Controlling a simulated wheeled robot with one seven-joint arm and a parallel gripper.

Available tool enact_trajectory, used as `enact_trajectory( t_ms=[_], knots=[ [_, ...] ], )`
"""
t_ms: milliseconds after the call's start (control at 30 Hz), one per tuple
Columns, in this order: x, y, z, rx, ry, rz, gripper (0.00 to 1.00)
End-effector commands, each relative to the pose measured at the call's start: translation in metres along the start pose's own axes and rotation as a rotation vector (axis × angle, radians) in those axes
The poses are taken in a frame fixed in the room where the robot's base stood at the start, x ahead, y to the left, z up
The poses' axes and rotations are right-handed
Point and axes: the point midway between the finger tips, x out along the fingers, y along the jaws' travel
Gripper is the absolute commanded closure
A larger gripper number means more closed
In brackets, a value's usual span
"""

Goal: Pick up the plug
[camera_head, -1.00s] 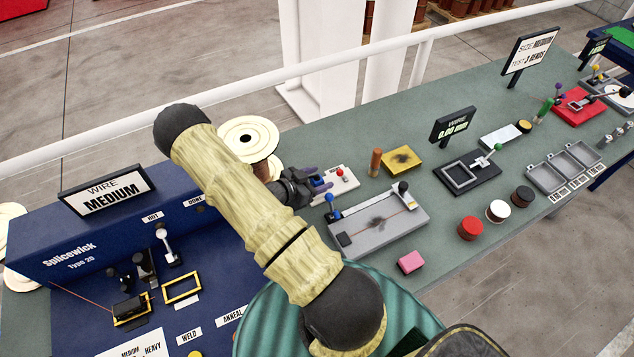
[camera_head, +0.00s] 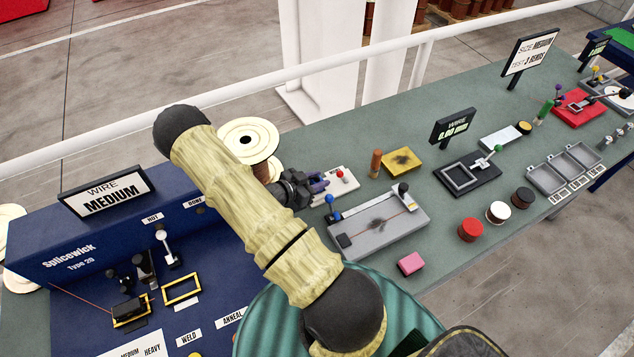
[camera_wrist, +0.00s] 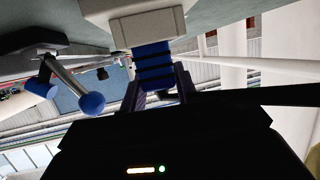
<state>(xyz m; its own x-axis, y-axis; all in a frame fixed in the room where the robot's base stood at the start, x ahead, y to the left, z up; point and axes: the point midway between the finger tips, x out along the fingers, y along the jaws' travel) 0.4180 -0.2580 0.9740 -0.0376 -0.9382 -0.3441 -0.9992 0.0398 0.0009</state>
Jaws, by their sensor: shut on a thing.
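The plug is a blue ribbed piece (camera_wrist: 153,66) in the wrist view. It sits between the two purple fingers of my gripper (camera_wrist: 157,92), which is shut on it. Its far end meets a pale block (camera_wrist: 148,26); I cannot tell whether it is still seated there. In the head view my gripper (camera_head: 318,184) is at the left end of a small white unit with a red knob (camera_head: 340,175), just above the bench. The plug is hidden by the gripper in that view.
A grey wire fixture (camera_head: 380,222) with a blue-knobbed lever stands just right of my gripper. A spool (camera_head: 249,136) stands behind my arm. A white rail runs behind the bench.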

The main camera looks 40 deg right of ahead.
Motion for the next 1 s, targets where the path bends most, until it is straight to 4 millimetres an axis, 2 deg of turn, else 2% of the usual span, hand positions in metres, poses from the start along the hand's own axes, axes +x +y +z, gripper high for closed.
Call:
enact_trajectory(
  t_ms=[267,700,833,1000],
  knots=[
    [-0.007,-0.002,-0.020,0.005,0.002,-0.003,0.94],
    [-0.028,0.000,-0.082,0.006,0.001,0.002,0.94],
    [-0.030,0.001,-0.092,0.005,0.002,0.005,0.94],
    [-0.033,0.001,-0.095,0.002,0.002,0.003,0.94]
  ],
)
